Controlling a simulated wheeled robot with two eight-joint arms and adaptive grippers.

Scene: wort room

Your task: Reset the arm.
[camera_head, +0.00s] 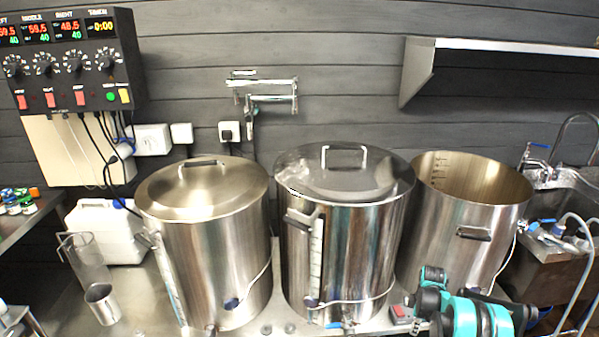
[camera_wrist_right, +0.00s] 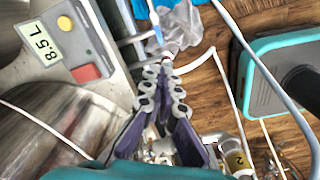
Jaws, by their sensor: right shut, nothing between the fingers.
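My right gripper (camera_wrist_right: 166,72) points away from the camera in the right wrist view. Its purple-and-grey fingers meet at their tips and hold nothing. In the head view my teal-and-black right arm (camera_head: 468,316) is at the lower right, in front of the open pot, and I cannot make out its fingertips there. My left gripper does not show in either view.
Two lidded steel pots (camera_head: 207,235) (camera_head: 345,240) and an open pot (camera_head: 455,240) stand on the counter. A sink (camera_head: 560,240) with hoses is right. The right wrist view shows a control box (camera_wrist_right: 60,45), white hoses and wooden floor (camera_wrist_right: 200,40) around the gripper.

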